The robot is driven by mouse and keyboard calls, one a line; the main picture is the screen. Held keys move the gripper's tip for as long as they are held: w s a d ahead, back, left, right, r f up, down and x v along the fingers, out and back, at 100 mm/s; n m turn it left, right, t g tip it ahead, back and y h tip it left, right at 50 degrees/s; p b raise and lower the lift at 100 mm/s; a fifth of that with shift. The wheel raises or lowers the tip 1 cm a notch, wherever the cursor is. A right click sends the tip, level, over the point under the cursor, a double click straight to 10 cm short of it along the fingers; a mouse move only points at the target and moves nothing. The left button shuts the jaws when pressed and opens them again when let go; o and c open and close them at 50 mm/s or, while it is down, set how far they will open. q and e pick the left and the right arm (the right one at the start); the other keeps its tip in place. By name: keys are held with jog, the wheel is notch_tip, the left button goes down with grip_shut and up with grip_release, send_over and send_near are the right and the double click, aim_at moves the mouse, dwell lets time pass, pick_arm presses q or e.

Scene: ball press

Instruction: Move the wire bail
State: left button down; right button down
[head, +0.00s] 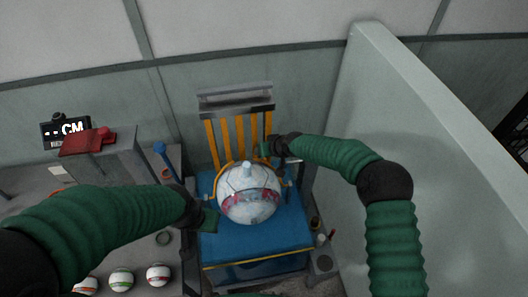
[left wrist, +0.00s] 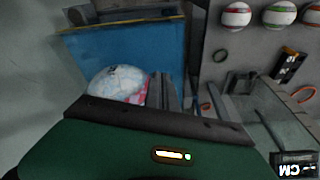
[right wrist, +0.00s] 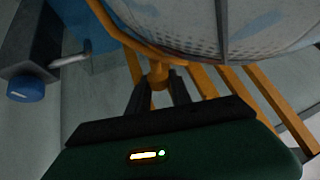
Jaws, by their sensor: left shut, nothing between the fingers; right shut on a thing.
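A large white ball (head: 248,192) with pink and blue markings sits on the blue press base (head: 255,243). An orange wire bail (head: 216,178) curves around the ball; in the right wrist view its stub (right wrist: 158,74) is between my fingers. My right gripper (head: 264,150) is shut on the bail's stub behind and right of the ball; its fingers also show in the right wrist view (right wrist: 158,93). My left gripper (head: 210,220) is shut and empty at the ball's left front; its fingers also show in the left wrist view (left wrist: 165,92). The ball hides part of the bail.
Yellow slats (head: 239,135) stand behind the ball. A grey bench at left holds several striped balls (head: 122,279), a red-topped box (head: 88,141) and a display (head: 65,130). A pale partition (head: 410,110) rises at the right.

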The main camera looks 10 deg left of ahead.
jog(key=shift+w+f+b, duration=0.3)
jog(key=shift+f+b, duration=0.05)
jog(key=shift+f, duration=0.25)
jog(key=c, duration=1.5)
grip_release()
jog(key=o, duration=0.3)
jog(key=shift+f, duration=0.1)
jog(key=b+v, duration=0.1)
jog(key=v, duration=1.5)
jog(key=shift+s+d+r+b, duration=0.1)
jog(key=shift+r+b, duration=0.25)
